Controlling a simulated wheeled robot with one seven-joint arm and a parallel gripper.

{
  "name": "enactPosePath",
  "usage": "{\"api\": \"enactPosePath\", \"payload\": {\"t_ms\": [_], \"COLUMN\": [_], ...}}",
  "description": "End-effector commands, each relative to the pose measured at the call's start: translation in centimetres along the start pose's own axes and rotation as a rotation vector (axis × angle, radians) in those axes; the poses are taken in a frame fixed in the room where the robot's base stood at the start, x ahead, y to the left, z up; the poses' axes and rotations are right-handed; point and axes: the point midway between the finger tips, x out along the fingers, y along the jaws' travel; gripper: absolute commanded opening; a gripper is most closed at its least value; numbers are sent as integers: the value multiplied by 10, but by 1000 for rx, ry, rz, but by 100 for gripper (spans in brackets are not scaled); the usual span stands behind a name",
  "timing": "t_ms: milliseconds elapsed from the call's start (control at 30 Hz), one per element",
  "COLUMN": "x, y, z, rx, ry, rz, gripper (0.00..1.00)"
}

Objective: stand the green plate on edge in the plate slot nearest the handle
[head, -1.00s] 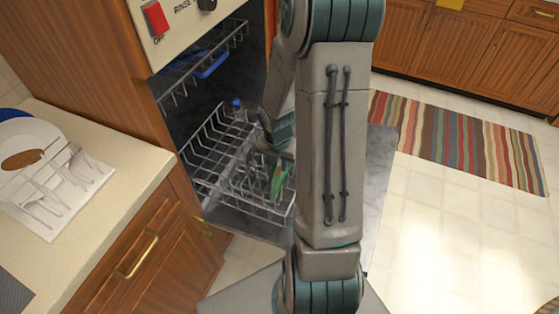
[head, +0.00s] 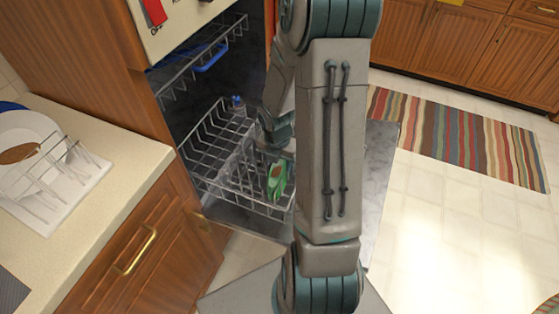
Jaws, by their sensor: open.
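The green plate (head: 277,182) is in the front right of the dishwasher's pulled-out lower rack (head: 215,165), among the wires. It looks tilted on edge, its face partly toward me; which slot it is in is too small to tell. My gripper (head: 276,150) is just above and behind the plate, partly hidden by my arm. It is open, and its fingertips are not clear. A gap seems to show between it and the plate. No rack handle can be made out clearly.
A small blue-topped item (head: 238,103) stands at the rack's back. The upper rack (head: 200,60) holds a blue item (head: 211,57). A white dish rack (head: 75,185) with plates stands on the left counter (head: 135,150). The open door (head: 380,165) lies at right.

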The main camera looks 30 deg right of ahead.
Motion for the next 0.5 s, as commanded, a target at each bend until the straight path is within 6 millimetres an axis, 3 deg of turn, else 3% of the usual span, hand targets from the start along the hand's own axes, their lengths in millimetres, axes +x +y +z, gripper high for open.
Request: {"api": "enactPosePath", "payload": {"t_ms": [167, 500], "x": [-21, -99], "y": [0, 0], "z": [1, 2], "rx": [3, 3], "ry": [-3, -5], "rz": [3, 2], "gripper": [45, 45]}}
